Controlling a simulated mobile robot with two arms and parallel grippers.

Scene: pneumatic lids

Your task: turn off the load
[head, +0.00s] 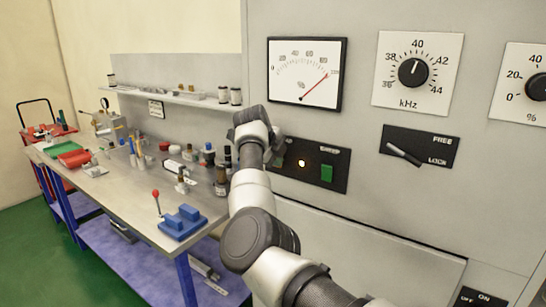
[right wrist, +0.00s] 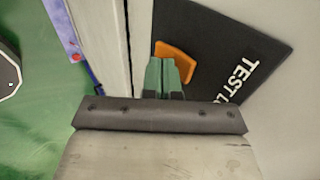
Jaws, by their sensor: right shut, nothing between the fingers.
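In the right wrist view a black plate (right wrist: 225,60) carries white lettering that reads "TEST LO", the rest cut off. An orange switch piece (right wrist: 178,60) sits on this plate, partly covered by my fingers. My right gripper (right wrist: 167,75) is shut and empty, its greenish fingertips together just in front of or against the orange piece; I cannot tell if they touch. The orange piece is hidden there.
Above are a meter (head: 306,72) with its red needle far up right, a kHz dial (head: 412,72) and a FREE/LOCK lever (head: 404,154). A cluttered workbench (head: 130,200) stands left of the cabinet. Green floor (head: 70,265) is clear at lower left.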

